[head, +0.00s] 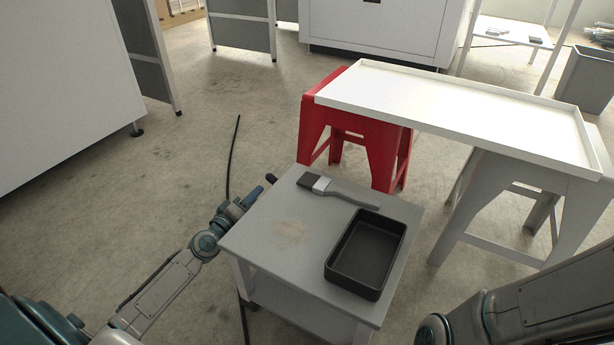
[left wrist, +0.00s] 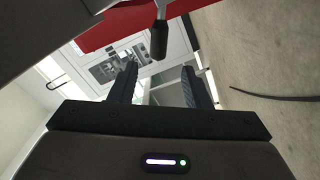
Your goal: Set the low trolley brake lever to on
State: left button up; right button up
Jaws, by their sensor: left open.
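The low trolley (head: 262,262) is a small grey table close in front of me. Its brake lever (head: 271,178) shows as a short black grip at the far left corner. In the left wrist view the lever is a black grip (left wrist: 159,40) on a light metal stem. My left gripper (head: 252,195) is beside the trolley's left edge, just short of the lever. Its jaws (left wrist: 157,84) are open and empty; the grip lies above the gap between the fingertips, not clasped. I cannot read the lever's setting. My right gripper is out of view.
A black tray (head: 368,255) and a paintbrush (head: 338,190) lie on the trolley top. A dark cable (head: 233,158) lies on the floor. Floor to the left is open.

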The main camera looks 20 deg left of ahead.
pick_arm(q)
jog(key=w+d, duration=0.1)
jog(key=w, duration=1)
jog(key=shift+w+d+b, duration=0.15)
jog(key=shift+d+b, duration=0.15)
jog(key=shift+b, duration=0.05)
jog(key=shift+f, duration=0.1)
jog(key=shift+c, duration=0.3)
grip_shut()
